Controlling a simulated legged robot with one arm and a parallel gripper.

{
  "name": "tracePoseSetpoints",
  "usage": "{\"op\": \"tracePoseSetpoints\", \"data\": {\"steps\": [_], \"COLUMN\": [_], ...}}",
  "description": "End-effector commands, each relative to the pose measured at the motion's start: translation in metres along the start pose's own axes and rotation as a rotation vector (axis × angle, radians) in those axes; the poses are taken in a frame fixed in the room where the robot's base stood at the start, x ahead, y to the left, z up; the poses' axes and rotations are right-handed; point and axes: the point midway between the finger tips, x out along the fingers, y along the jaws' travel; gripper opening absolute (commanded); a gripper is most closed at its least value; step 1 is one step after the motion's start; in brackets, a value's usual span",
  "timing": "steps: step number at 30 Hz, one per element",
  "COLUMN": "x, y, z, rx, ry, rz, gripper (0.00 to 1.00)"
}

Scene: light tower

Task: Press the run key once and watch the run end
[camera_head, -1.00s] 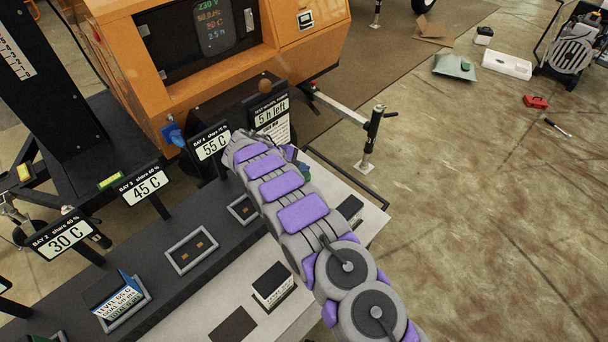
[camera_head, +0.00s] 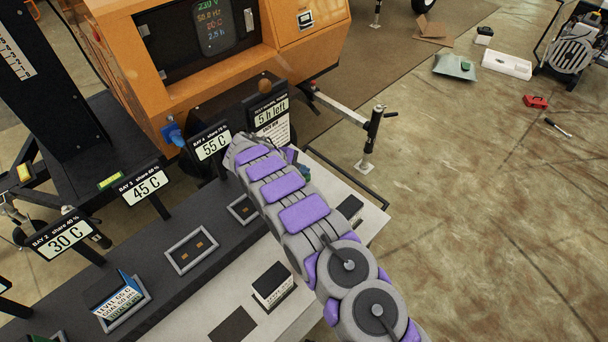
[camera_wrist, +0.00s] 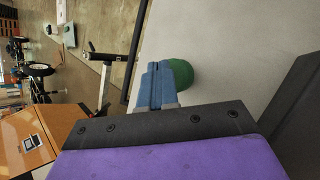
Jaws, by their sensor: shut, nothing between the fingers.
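A round green key (camera_wrist: 182,75), probably the run key, stands on the pale bench top in the wrist view. In the head view only a bit of green (camera_head: 304,171) shows beside my arm. My gripper (camera_wrist: 158,82) has its blue-grey fingers shut and empty, with the tips right at the green key. I cannot tell whether they touch or press it. In the head view my arm hides most of the gripper. A sign (camera_head: 270,115) behind it reads "5 h left". The orange machine's screen (camera_head: 216,25) shows 230 V, 50.0 Hz and 2.5 h.
Bay signs read 55 C (camera_head: 212,144), 45 C (camera_head: 144,185) and 30 C (camera_head: 68,236) along the dark bench strip. Small card blocks (camera_head: 273,284) stand on the bench. A jack post (camera_head: 372,138) stands beyond it.

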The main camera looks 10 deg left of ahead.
Motion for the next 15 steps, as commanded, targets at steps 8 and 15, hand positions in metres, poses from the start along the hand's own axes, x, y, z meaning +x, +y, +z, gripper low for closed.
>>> {"op": "tracePoseSetpoints", "data": {"steps": [8,15], "x": [0.0023,0.0041], "y": [-0.0016,-0.0029], "z": [-0.0017,-0.0032], "rx": [0.0,0.0], "ry": [0.0,0.0], "rz": [0.0,0.0], "gripper": [0.0,0.0]}}
